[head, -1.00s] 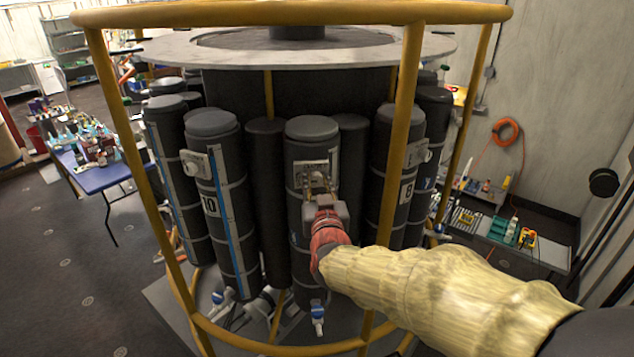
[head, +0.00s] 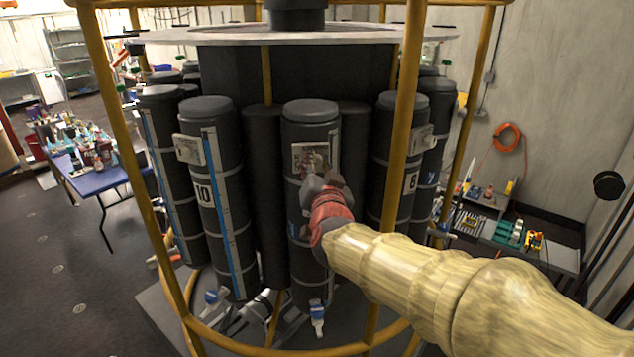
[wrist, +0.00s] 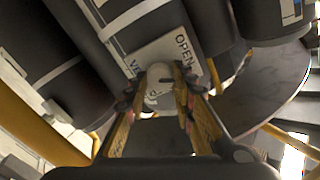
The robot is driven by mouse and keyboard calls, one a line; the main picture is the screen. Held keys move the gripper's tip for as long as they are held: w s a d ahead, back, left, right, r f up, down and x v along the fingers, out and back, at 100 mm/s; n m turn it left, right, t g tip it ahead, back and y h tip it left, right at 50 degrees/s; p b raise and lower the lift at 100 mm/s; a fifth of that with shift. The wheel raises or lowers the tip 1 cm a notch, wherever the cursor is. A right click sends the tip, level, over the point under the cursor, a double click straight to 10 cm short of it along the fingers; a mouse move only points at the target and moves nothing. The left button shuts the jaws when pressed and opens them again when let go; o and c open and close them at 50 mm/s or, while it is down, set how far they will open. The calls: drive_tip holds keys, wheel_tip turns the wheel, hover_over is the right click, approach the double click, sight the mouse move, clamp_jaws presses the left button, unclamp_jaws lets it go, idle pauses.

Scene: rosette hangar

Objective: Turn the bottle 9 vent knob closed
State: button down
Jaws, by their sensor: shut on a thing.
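The bottle (head: 311,112) between those marked 10 and 8 is a dark upright cylinder; its number is hidden behind my arm. A pale vent plate (head: 298,155) sits on its upper front. In the wrist view the plate (wrist: 173,45) carries the word OPEN and a partly hidden word starting VE. A round whitish vent knob (wrist: 159,80) stands on the plate. My gripper (wrist: 156,86) is shut on the knob, one finger on each side. In the head view my gripper (head: 315,170) reaches the plate and covers the knob.
Bottle 10 (head: 217,165) stands to the left and bottle 8 (head: 388,150) to the right. A yellow frame (head: 405,110) surrounds the bottles, with an upright close to my arm. A blue table (head: 100,181) with small items stands at the left.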

drive_tip(key=m+b, duration=0.4)
drive_tip(key=b, duration=0.1)
drive_tip(key=m+b, duration=0.2)
drive_tip(key=shift+f, duration=0.3)
drive_tip(key=m+b, duration=0.5)
drive_tip(key=m, duration=0.1)
drive_tip(key=shift+r+m, duration=0.1)
drive_tip(key=shift+m, duration=0.2)
drive_tip(key=c, duration=1.5)
unclamp_jaws()
drive_tip(key=s+d, duration=0.1)
drive_tip(key=s, duration=1)
drive_tip(key=shift+s+d, duration=0.3)
drive_tip(key=shift+s, duration=0.1)
